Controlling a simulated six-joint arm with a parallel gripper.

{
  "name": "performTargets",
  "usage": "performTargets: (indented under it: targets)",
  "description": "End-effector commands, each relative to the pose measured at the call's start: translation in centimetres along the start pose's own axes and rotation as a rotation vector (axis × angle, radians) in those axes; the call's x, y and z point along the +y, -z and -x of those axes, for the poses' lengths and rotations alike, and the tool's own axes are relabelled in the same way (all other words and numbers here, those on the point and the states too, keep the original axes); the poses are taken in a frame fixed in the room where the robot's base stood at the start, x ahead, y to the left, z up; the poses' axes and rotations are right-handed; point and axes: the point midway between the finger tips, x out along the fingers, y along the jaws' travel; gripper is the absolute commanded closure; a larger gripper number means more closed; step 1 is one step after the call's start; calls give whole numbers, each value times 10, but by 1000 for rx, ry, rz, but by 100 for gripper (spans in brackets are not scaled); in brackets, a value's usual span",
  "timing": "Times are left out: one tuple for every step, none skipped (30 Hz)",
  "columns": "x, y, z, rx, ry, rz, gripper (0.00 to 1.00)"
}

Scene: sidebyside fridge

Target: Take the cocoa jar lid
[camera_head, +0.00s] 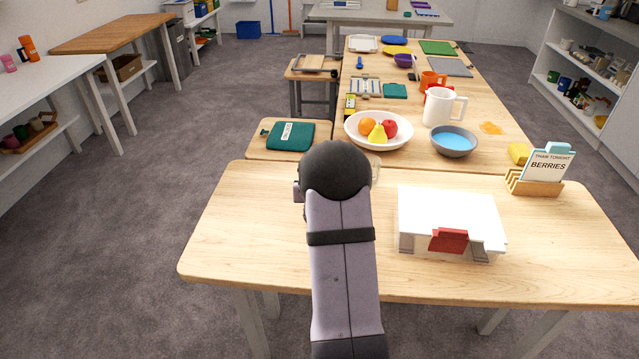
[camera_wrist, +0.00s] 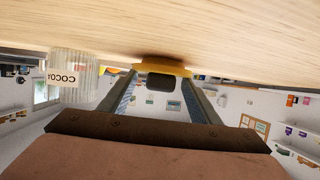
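In the wrist view, which is upside down, a round wooden-looking lid (camera_wrist: 165,66) with an orange-yellow rim and a dark knob (camera_wrist: 160,83) lies on the tabletop, knob side up. My gripper (camera_wrist: 161,76) is open, its two grey fingers on either side of the knob with gaps between. I cannot tell whether the fingertips reach past the knob. The clear ribbed cocoa jar (camera_wrist: 73,80), with a white label, stands beside the lid, at picture left. In the head view the jar (camera_head: 375,170) shows only partly past my arm; the gripper and lid are hidden.
On the near table (camera_head: 240,225), a white box (camera_head: 450,212) with a red tab stands to the right, and a wooden rack (camera_head: 535,187) with a card behind it. A fruit bowl (camera_head: 352,137) sits beyond. The table's left part is clear.

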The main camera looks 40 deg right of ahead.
Motion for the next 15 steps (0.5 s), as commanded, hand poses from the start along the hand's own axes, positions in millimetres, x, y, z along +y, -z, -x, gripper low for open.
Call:
performTargets:
  targets:
    - [0,-6,0,-13,0,1,65]
    - [0,-6,0,-14,0,1,65]
    - [0,-7,0,-15,0,1,65]
    - [0,-7,0,-16,0,1,65]
    - [0,-8,0,-17,0,1,65]
    - [0,-8,0,-17,0,1,65]
    - [0,-8,0,-18,0,1,65]
    - [0,-9,0,-19,0,1,65]
    - [0,-9,0,-20,0,1,65]
    - [0,-9,1,-21,0,1,65]
    - [0,-10,1,-21,0,1,65]
    - [0,-9,1,-22,0,1,65]
    - [0,-9,1,-22,0,1,65]
    - [0,-8,2,-22,0,1,65]
    - [0,-5,2,-22,0,1,65]
